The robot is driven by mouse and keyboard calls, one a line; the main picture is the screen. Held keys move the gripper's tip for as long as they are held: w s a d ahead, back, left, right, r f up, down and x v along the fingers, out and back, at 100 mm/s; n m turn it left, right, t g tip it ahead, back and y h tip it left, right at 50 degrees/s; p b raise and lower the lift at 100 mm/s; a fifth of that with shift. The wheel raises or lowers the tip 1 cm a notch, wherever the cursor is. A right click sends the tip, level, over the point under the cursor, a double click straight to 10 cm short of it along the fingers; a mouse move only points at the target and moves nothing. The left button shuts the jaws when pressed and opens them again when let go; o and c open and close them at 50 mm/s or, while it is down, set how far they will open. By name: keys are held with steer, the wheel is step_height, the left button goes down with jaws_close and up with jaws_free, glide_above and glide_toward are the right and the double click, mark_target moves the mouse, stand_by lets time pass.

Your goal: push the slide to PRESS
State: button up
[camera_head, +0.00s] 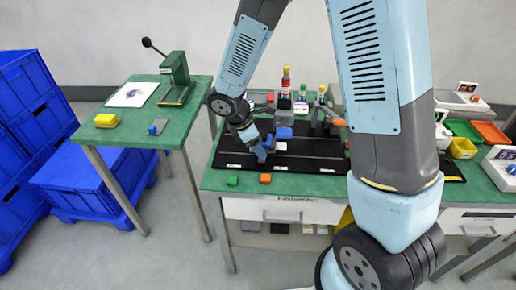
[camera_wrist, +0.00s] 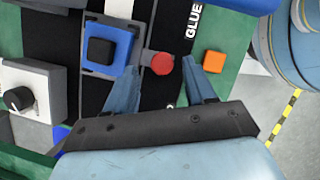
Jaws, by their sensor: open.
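The slide appears in the wrist view as a blue block with a black square top (camera_wrist: 101,51) on a grey carriage. A red round knob (camera_wrist: 162,63) sits at the carriage's right side. My gripper (camera_wrist: 160,72) is open, with one blue finger on each side of the knob; I cannot tell whether either finger touches it. In the head view my gripper (camera_head: 263,149) is low over the black board (camera_head: 310,163), beside a blue block (camera_head: 284,132). The label GLUE (camera_wrist: 193,20) is readable; I cannot read a PRESS label.
An orange block (camera_head: 265,178) and a green block (camera_head: 232,181) lie near the green bench's front edge. A grey box with a black dial (camera_wrist: 18,98) stands at left in the wrist view. Upright tools and bottles (camera_head: 286,82) stand behind the board. A green press (camera_head: 175,78) stands on the left table.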

steer(key=w+v, duration=0.1)
steer(key=v, duration=1.1)
steer(key=shift+s, duration=0.45)
